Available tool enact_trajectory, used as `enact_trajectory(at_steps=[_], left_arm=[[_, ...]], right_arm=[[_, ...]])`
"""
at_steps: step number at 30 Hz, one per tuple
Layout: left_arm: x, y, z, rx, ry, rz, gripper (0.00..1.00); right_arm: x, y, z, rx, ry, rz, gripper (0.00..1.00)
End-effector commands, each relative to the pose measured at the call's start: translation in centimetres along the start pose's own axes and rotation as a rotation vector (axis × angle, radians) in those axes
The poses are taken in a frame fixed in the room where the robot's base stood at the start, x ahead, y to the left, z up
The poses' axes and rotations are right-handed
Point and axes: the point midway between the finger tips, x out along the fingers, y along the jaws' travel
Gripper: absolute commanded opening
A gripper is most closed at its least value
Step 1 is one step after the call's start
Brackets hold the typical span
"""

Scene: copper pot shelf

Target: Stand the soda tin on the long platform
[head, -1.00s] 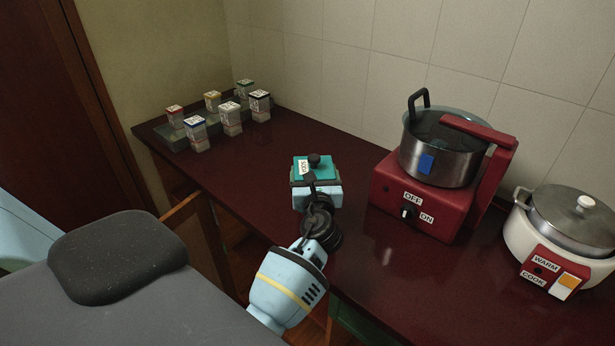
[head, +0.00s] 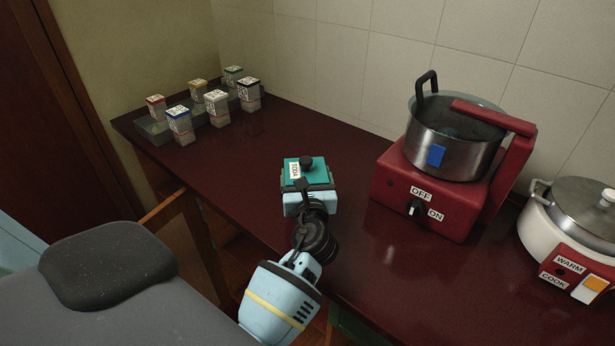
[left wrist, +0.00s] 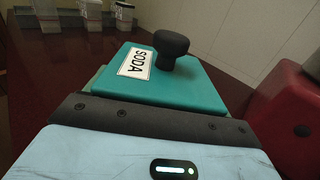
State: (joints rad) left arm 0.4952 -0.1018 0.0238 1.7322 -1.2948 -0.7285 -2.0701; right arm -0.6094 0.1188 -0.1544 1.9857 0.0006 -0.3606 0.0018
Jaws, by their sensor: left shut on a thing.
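The soda tin (head: 318,174) has a teal lid, a black knob and a white SODA label. My left gripper (head: 306,187) is shut on it and holds it over the dark red counter in the head view. The tin also fills the middle of the left wrist view (left wrist: 192,92), beyond the dark finger bar. The tin's lower body is hidden by the gripper. A long, low grey-green platform (head: 149,128) lies at the counter's far left end, with small lidded jars on and in front of it. My right gripper is not in view.
A red cooker (head: 408,195) with a steel pot (head: 458,150) stands right of the tin. A white rice cooker (head: 545,240) is at the far right. Several jars, such as the blue-lidded one (head: 180,127), crowd the platform area. The counter (head: 235,165) between jars and tin is clear.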

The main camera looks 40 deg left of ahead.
Motion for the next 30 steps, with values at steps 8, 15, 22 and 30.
enact_trajectory(at_steps=[8,15,22,30], left_arm=[[-0.1,-0.2,0.4,-0.004,-0.006,-0.001,0.21],[-0.1,-0.1,-0.2,-0.003,-0.003,-0.001,0.87],[-0.1,-0.1,-0.1,-0.003,-0.003,-0.001,1.0],[0.0,-0.1,0.2,-0.002,-0.003,-0.001,1.0]], right_arm=[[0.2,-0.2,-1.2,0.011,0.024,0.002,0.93],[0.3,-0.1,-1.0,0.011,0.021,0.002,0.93],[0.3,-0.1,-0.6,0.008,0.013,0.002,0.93],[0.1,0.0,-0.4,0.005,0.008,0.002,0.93]])
